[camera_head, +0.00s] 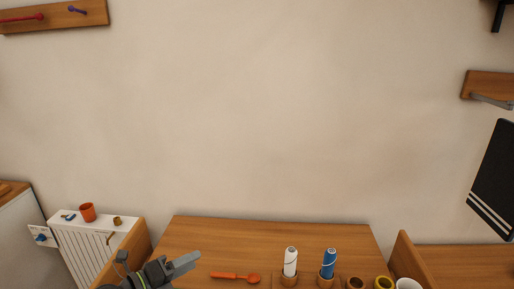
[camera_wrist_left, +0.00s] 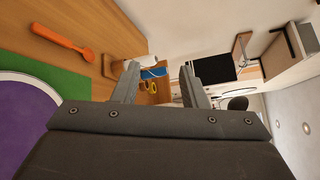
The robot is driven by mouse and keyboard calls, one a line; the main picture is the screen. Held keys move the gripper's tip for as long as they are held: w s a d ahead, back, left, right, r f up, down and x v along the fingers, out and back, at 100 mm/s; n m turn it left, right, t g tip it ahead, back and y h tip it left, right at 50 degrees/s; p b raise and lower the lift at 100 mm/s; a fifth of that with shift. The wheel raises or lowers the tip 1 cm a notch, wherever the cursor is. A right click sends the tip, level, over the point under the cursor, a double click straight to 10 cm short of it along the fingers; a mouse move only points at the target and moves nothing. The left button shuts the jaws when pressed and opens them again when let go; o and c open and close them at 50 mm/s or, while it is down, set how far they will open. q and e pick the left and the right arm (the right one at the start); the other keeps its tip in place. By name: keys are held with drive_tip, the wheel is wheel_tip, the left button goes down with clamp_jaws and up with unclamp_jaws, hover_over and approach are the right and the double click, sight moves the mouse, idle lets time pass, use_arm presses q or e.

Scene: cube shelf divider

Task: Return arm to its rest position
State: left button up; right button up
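My left gripper (camera_head: 184,264) is at the bottom left of the head view, over the left part of the wooden table (camera_head: 270,235). In the left wrist view its two fingers (camera_wrist_left: 160,78) stand apart with a clear gap between them. The gripper is empty and holds nothing. My right gripper and right arm are not in view.
An orange spoon (camera_head: 235,277) lies on the table near the left gripper. A white bottle (camera_head: 290,262) and a blue bottle (camera_head: 328,263) stand in wooden holders. A white radiator (camera_head: 85,250) carries an orange cup (camera_head: 88,212). A green mat (camera_wrist_left: 60,78) shows in the wrist view.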

use_arm(q)
drive_tip(key=s+a+r+n+t+y, duration=0.5)
drive_tip(key=a+r+n+t+y, duration=0.45)
drive_tip(key=n, duration=0.55)
drive_tip(key=s+a+f+n+g+y, duration=0.7)
drive_tip(key=s+a+f+n+y, duration=0.3)
drive_tip(key=n, duration=0.4)
drive_tip(key=s+d+f+n+g+h, duration=0.25)
drive_tip(key=s+f+g, duration=0.25)
drive_tip(key=s+f, duration=0.3)
drive_tip(key=s+d+f+n+g+h, duration=0.1)
drive_tip(key=s+d+f+g+h, duration=0.3)
drive_tip(key=s, duration=0.6)
wheel_tip(320, 180, down, 28)
drive_tip(key=s+a+g, duration=0.1)
drive_tip(key=a+g, duration=0.1)
drive_tip(key=g, duration=0.1)
drive_tip(key=s+d+f, duration=0.1)
drive_tip(key=s+f, duration=1.3)
drive_tip(key=shift+s+d+g, duration=0.2)
drive_tip(key=shift+d+g, duration=0.05)
drive_tip(key=shift+g, duration=0.2)
